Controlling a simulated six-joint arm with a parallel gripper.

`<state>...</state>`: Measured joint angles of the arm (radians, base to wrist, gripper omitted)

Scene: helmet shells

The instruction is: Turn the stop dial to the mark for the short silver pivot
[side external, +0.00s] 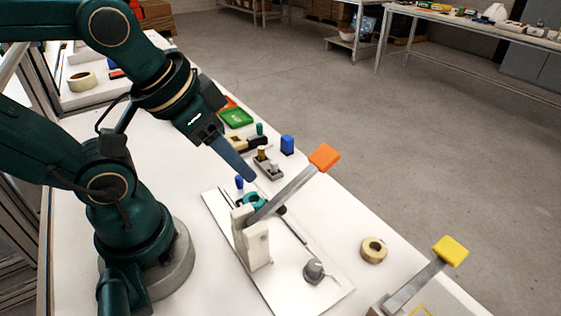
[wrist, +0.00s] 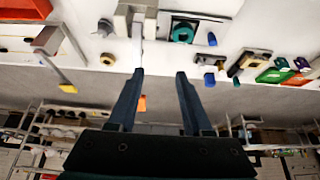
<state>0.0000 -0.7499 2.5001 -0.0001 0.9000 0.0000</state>
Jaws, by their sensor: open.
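The stop dial looks to be the grey knob (side external: 314,270) on the front right of the white board (side external: 285,292); it also shows as a small grey knob in the wrist view (wrist: 104,27). Its marks are too small to read. A short silver piece (side external: 274,168), perhaps the short silver pivot, stands in a small grey block beside a brass one (side external: 262,154). My gripper (side external: 249,177) is open and empty, in the air above the table behind the lever press, apart from the dial. In the wrist view its two fingers (wrist: 160,74) are spread wide.
A lever press with an orange-tipped handle (side external: 323,158) rises from the board between my gripper and the dial. A teal ring (side external: 253,200) sits by it. A tape roll (side external: 373,250) and a yellow-tipped lever (side external: 451,251) are to the right.

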